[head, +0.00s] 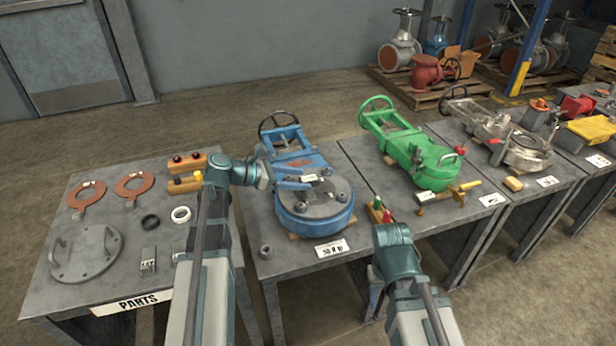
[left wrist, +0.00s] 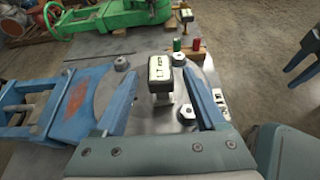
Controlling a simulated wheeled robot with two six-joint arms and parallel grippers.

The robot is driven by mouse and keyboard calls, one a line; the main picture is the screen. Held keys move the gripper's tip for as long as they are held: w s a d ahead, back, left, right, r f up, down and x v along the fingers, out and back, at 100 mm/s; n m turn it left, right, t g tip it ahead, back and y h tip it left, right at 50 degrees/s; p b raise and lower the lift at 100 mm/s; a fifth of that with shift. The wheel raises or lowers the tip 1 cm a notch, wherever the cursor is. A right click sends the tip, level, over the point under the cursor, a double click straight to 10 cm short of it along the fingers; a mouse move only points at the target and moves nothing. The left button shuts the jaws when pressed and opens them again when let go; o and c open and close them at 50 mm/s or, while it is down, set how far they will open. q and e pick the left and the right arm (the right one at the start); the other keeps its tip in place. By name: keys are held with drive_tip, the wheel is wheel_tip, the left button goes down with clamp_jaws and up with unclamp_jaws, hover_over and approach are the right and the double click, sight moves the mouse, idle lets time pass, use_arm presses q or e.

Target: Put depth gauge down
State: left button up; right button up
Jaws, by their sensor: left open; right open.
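The depth gauge, a small dark block with a pale display on top and a stem below, is on the round grey face of the blue valve (head: 322,222), in the head view (head: 309,178). In the left wrist view the gauge (left wrist: 161,72) stands upright between the two blue fingers of my left gripper (left wrist: 160,95), which are apart with gaps beside it. In the head view my left gripper (head: 290,177) reaches over the valve from the left. My right gripper (head: 375,288) is low by the table's front edge, away from the gauge and mostly hidden by its wrist.
A wooden block with red and green pegs (head: 378,211) sits right of the blue valve. A parts table (head: 110,277) at left holds rings, a cover plate and small parts. A green valve (head: 408,143) lies on the right-hand table. A loose nut (head: 266,252) lies near the front edge.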

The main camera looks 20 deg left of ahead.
use_arm(q)
drive_tip(key=p+v, duration=0.2)
drive_tip(key=v, duration=0.6)
drive_tip(key=shift+s+a, duration=0.1)
drive_tip(key=shift+a, duration=0.05)
